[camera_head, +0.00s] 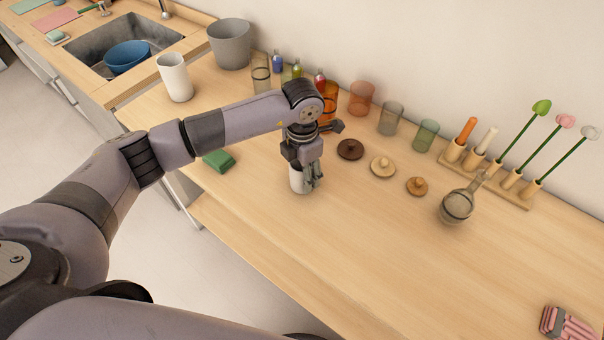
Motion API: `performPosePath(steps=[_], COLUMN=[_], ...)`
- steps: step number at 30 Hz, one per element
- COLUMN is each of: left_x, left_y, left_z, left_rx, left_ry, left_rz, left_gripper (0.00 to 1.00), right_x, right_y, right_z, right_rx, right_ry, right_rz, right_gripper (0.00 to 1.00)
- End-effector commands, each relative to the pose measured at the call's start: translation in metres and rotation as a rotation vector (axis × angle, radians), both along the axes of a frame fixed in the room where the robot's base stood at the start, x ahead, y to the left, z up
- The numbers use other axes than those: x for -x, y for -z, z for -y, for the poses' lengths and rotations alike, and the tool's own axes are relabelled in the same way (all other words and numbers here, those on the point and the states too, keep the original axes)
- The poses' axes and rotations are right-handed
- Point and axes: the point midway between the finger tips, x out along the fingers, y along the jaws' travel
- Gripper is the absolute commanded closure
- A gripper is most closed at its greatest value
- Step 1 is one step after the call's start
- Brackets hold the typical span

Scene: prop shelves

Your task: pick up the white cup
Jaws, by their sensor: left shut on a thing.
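A white cup (297,181) stands upright at or just above the wooden table, under my left gripper (306,178). The gripper points down and is shut on the cup, with a finger showing on the cup's right side. The gripper hides the cup's upper part, and I cannot tell whether its base touches the table. A taller white cup-like vessel (174,80) stands apart at the upper left. My right gripper is not in view.
Coloured glasses (361,98) and bottles line the wall. Lids (382,166), a strainer (457,206) and a wooden rack (515,190) stand to the right. A green block (218,160) lies left of the cup. The table's front right is mostly clear.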

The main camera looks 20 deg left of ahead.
Motion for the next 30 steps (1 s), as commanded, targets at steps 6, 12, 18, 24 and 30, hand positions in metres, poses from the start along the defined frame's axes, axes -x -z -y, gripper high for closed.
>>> performPosePath(steps=[6,12,18,24,30], left_x=[0.000,0.000,-0.001,-0.001,-0.002], left_y=[0.000,-0.001,-0.001,-0.013,-0.048], left_z=[0.000,0.000,0.000,0.000,0.000], left_rx=[0.001,0.001,0.001,0.002,0.002], left_ry=[0.000,0.000,0.000,0.000,0.001], left_rz=[0.001,0.001,0.002,0.005,0.007], left_gripper=[0.72,0.83,0.83,0.83,0.83], right_x=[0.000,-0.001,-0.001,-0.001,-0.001], right_y=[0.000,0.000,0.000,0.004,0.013], right_z=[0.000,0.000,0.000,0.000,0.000], right_rx=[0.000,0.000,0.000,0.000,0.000], right_ry=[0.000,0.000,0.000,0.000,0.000], right_rz=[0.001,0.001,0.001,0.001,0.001], right_gripper=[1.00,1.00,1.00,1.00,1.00])
